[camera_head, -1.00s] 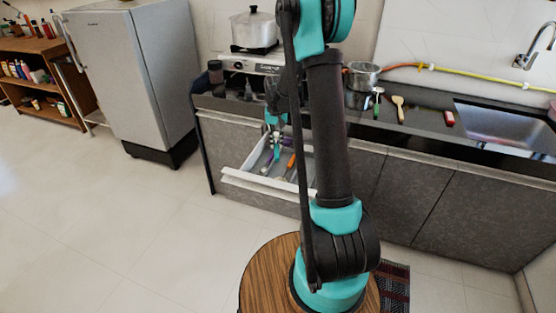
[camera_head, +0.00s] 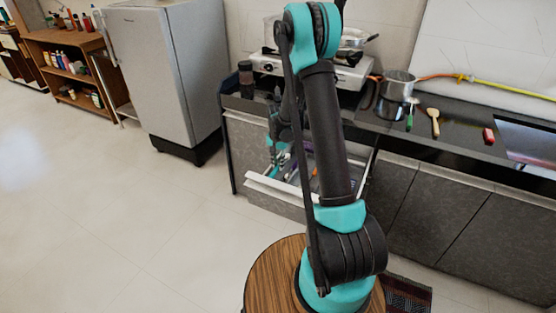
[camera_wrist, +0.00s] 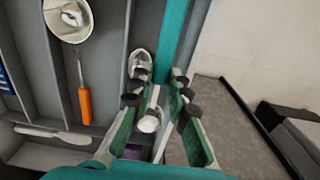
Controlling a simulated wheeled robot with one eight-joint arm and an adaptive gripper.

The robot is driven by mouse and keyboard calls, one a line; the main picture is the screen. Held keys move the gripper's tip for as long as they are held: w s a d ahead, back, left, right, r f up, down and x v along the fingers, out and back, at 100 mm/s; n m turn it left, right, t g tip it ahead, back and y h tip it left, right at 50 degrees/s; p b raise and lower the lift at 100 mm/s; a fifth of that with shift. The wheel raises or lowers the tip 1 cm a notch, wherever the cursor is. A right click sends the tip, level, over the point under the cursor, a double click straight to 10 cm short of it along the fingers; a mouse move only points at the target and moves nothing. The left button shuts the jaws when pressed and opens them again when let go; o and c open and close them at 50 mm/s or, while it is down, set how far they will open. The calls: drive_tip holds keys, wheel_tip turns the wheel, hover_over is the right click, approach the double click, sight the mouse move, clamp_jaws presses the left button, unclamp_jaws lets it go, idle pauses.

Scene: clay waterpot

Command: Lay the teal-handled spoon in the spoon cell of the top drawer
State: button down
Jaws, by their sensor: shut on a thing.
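The top drawer (camera_head: 283,189) is pulled open below the counter. In the wrist view, my gripper (camera_wrist: 160,95) is low over its divided tray. It is shut on the teal-handled spoon (camera_wrist: 179,35); the teal handle runs up the picture and the pale bowl seems to lie between the fingers. Another silver spoon bowl (camera_wrist: 140,62) shows in the narrow cell just left of the handle. I cannot tell whether the held spoon touches the drawer. In the head view my gripper (camera_head: 277,152) is small, at the drawer's left side, and its fingertips are unclear.
A large ladle bowl (camera_wrist: 68,18) and an orange-handled tool (camera_wrist: 85,105) lie in cells to the left. A pale utensil (camera_wrist: 50,134) lies crosswise at lower left. Purple shows under my gripper. Beyond the drawer's right edge is open floor (camera_wrist: 240,40).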

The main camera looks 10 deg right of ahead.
drive_tip(key=shift+f, duration=2.15)
drive_tip(key=shift+d, duration=0.1)
drive_tip(key=c, duration=1.4)
unclamp_jaws()
drive_tip(key=shift+o, duration=0.2)
drive_tip(key=shift+r, duration=0.1)
wheel_tip(320, 180, up, 12)
drive_tip(key=shift+s+f, duration=0.1)
